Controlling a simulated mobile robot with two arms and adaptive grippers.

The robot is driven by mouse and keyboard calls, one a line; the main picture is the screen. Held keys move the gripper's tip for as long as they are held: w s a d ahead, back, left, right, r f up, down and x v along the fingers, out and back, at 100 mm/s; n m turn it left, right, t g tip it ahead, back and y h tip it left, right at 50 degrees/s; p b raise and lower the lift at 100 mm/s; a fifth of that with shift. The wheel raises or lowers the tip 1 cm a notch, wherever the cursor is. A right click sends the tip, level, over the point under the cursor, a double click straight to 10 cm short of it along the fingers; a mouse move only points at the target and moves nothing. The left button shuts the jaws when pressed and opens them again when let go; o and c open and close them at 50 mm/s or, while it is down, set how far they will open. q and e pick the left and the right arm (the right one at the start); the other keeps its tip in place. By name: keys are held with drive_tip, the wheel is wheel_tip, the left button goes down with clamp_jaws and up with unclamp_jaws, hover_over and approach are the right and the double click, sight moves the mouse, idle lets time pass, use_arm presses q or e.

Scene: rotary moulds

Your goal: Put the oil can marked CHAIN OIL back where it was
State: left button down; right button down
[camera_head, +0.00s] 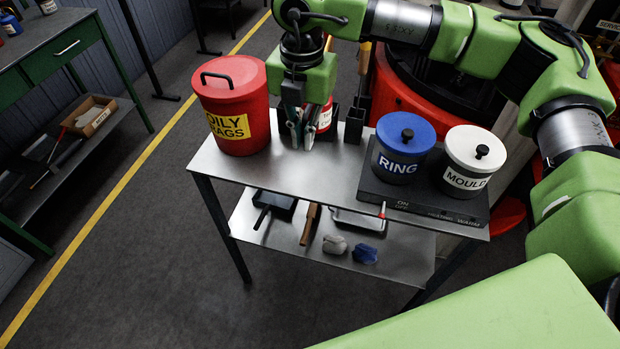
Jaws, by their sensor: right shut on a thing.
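My right gripper (301,138) reaches down over the back left of the metal cart's top shelf (290,171), just right of the red OILY RAGS bin. It is shut on a red can with a pale label (325,117). Most of the can is hidden behind the fingers, and its lettering is too small to read, so I cannot tell whether it says CHAIN OIL. The can is at or close to the shelf top; I cannot tell whether it touches. My left gripper is not in view.
The red OILY RAGS bin (232,82) stands left of the gripper. Dark upright holders (354,126) stand to its right. A blue RING pot (404,140) and a white MOULD pot (473,153) stand on a dark unit (423,197). The shelf's front left is clear.

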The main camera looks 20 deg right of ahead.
wheel_tip(320, 180, down, 17)
drive_tip(key=p, duration=0.4)
drive_tip(key=shift+w+r, duration=0.1)
drive_tip(key=shift+r, duration=0.05)
drive_tip(key=c, duration=2.2)
unclamp_jaws()
